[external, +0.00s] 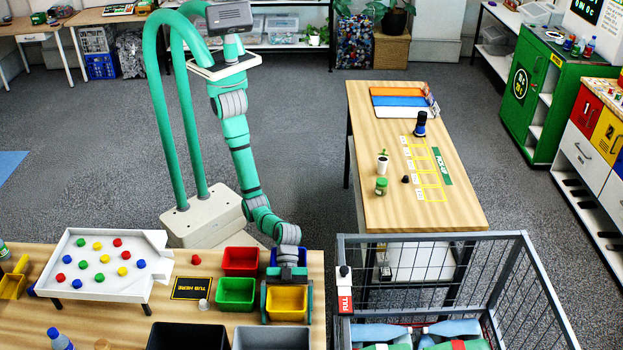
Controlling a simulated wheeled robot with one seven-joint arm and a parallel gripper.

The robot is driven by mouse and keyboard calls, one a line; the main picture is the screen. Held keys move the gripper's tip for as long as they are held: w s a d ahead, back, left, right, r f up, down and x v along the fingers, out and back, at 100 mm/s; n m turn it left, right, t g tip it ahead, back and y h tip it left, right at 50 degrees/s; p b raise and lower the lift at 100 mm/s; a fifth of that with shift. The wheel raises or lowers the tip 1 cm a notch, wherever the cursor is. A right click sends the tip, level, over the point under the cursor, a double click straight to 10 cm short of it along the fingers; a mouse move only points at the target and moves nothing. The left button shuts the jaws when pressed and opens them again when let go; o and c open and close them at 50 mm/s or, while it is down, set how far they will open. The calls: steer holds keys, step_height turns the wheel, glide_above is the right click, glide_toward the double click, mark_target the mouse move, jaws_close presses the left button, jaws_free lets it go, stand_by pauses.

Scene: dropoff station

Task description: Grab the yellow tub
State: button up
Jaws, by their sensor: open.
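The yellow tub (287,304) stands on the wooden table (170,315) at the lower middle, in the front right of a cluster of small tubs. My gripper (287,290) points down over it. Its two fingers are spread apart, one at the tub's left side and one at its right side. I cannot tell whether the fingers touch the tub walls. The tub looks upright and empty, and its back rim is hidden by the gripper.
A green tub (235,293) is close on the left, a red tub (241,260) behind that, and a blue tub (272,257) behind the yellow one. Dark (188,337) and grey (272,339) bins stand in front. A wire cart (440,262) is at the right. A "TUB HERE" mat (191,289) lies left.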

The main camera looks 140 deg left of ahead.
steer(key=shift+c, duration=0.3)
steer(key=c, duration=0.8)
steer(key=shift+r, duration=0.1)
